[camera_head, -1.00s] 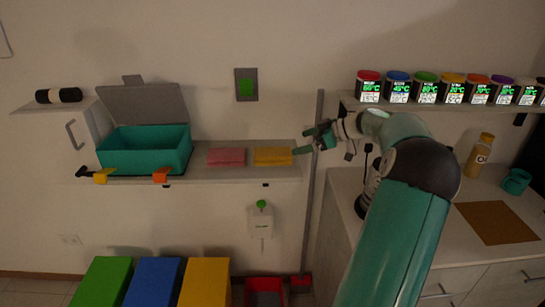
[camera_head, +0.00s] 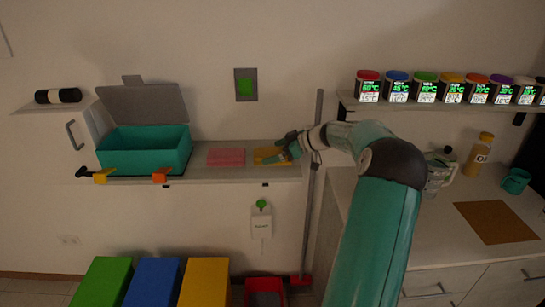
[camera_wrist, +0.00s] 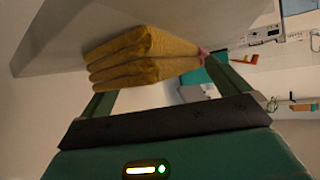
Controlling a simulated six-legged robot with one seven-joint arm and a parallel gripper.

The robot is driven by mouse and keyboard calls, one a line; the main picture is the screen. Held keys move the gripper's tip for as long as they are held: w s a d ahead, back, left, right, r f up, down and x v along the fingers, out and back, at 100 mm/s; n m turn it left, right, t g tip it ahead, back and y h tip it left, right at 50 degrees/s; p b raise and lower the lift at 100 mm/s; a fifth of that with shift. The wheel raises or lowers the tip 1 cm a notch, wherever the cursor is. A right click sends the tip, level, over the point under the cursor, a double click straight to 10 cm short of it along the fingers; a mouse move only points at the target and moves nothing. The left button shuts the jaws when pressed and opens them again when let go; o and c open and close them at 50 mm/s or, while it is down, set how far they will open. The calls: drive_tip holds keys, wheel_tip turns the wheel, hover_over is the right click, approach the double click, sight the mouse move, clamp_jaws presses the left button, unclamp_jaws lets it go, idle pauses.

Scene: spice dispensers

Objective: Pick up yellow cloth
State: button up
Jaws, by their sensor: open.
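The yellow cloth (camera_head: 264,156) is a folded stack on the wall shelf, partly hidden by my gripper (camera_head: 279,156) in the head view. In the wrist view the yellow cloth (camera_wrist: 142,57) shows its folded layers between the two green fingers of my gripper (camera_wrist: 165,85). The fingers are apart, one on each side of the cloth. I cannot tell whether they touch it.
A pink cloth (camera_head: 226,157) lies just left on the same shelf (camera_head: 235,174). Further left is an open teal box (camera_head: 145,158) with a grey lid (camera_head: 150,105). A grey pole (camera_head: 312,210) stands right of the shelf, close to my arm.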

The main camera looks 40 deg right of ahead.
drive_tip(key=shift+c, duration=0.4)
drive_tip(key=c, duration=1)
